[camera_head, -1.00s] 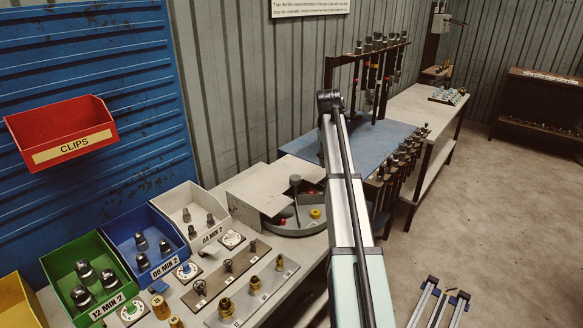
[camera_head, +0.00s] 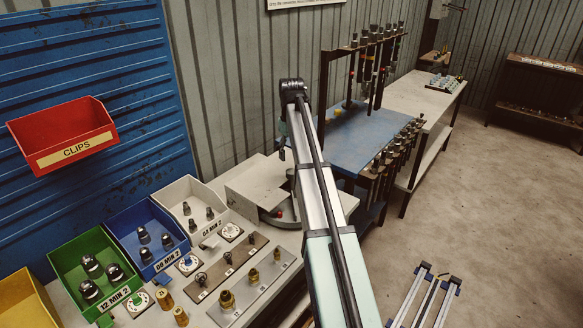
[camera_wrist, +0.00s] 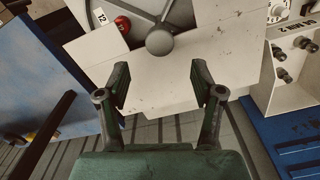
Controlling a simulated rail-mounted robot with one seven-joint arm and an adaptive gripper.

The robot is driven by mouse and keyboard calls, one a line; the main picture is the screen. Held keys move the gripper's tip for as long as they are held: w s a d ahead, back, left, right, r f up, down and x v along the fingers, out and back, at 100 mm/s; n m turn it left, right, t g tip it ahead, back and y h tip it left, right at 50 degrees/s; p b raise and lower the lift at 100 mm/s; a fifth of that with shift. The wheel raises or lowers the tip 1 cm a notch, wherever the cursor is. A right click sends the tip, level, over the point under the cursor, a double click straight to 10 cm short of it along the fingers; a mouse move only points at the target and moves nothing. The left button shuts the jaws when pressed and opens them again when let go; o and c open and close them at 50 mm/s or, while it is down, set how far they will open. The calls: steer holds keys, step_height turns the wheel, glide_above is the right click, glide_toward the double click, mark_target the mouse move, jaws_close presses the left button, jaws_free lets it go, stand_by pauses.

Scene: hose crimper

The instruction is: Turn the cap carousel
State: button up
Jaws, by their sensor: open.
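The cap carousel (camera_wrist: 146,14) is a round grey dish under a pale flat cover (camera_wrist: 225,40). In the head view only a small part of the carousel (camera_head: 286,213) shows, as my arm hides the rest. In the wrist view a round grey knob (camera_wrist: 160,42) stands up at the cover's edge, with a red cap (camera_wrist: 123,25) and a tag reading 12 beside it. My gripper (camera_wrist: 160,84) is open and empty. Its fingers appear over the cover, apart from the knob, which lies beyond the fingertips in the picture.
White (camera_head: 188,206), blue (camera_head: 146,236) and green (camera_head: 94,272) bins with dark fittings stand left of the carousel. A plate with brass fittings (camera_head: 250,292) lies in front.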

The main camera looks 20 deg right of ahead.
mark_target(292, 171)
step_height(292, 171, down, 8)
steer(key=shift+r+p, duration=0.1)
steer(key=shift+p, duration=0.8)
jaws_close()
